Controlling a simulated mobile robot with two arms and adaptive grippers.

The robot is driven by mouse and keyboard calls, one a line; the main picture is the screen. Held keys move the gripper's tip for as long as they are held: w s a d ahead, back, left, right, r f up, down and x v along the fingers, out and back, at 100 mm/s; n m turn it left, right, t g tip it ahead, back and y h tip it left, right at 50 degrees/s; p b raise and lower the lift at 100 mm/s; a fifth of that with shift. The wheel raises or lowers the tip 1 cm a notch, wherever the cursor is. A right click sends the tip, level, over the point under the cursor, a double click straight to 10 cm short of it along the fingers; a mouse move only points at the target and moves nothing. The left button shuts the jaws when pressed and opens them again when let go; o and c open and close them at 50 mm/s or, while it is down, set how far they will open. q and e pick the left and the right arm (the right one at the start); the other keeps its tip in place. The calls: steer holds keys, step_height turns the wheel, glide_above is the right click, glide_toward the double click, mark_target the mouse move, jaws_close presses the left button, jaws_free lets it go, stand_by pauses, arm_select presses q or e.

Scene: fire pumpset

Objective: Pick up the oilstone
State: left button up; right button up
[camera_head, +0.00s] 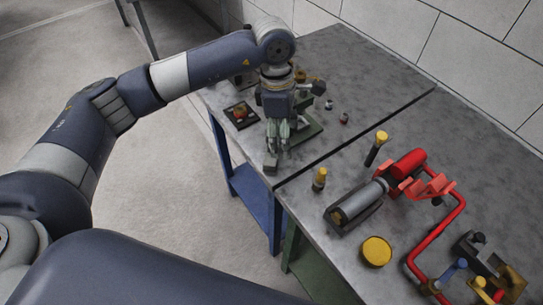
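A small grey block (271,164), which looks like the oilstone, is at the front edge of the grey table, just below my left gripper's fingertips. My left gripper (278,146) reaches in from the left and points down over the table's left part. The fingers are small and partly overlap each other, so I cannot tell whether they are open or shut, or whether they touch the block. My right gripper is not in view.
A dark green fixture (308,128) stands just behind the gripper. A black tray (240,114) lies to its left. Right of the table seam are a yellow-capped bottle (319,179), a grey-and-red pump (357,203), a yellow round lid (377,251) and red piping (437,238).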

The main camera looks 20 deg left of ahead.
arm_select(q)
steer(key=a+y, duration=0.1)
steer(key=a, duration=0.2)
steer(key=p, duration=0.1)
glide_above(269, 156)
steer(key=f, duration=0.4)
steer(key=shift+w+d, duration=0.2)
steer(key=shift+w, duration=0.15)
steer(key=shift+f+p, duration=0.9)
steer(key=shift+f, duration=2.15)
steer(key=c, duration=1)
steer(key=shift+r, duration=0.15)
steer(key=shift+w+r, duration=0.1)
steer(key=shift+r, duration=0.15)
steer(key=r+b, duration=0.1)
steer(key=s+r+b, duration=0.1)
steer(key=shift+a+r, duration=0.15)
steer(key=shift+r, duration=0.15)
steer(key=s+a+b, duration=0.1)
steer(key=s, duration=0.3)
steer(key=s+a+r+b, duration=0.1)
steer(key=s+a+b, duration=0.1)
steer(key=s, duration=0.3)
steer(key=s+a+b, duration=0.1)
steer(key=s+a, duration=0.1)
steer(key=s, duration=0.3)
steer(key=shift+s+r+b, duration=0.1)
steer(key=shift+r+b, duration=0.2)
steer(key=shift+r, duration=0.05)
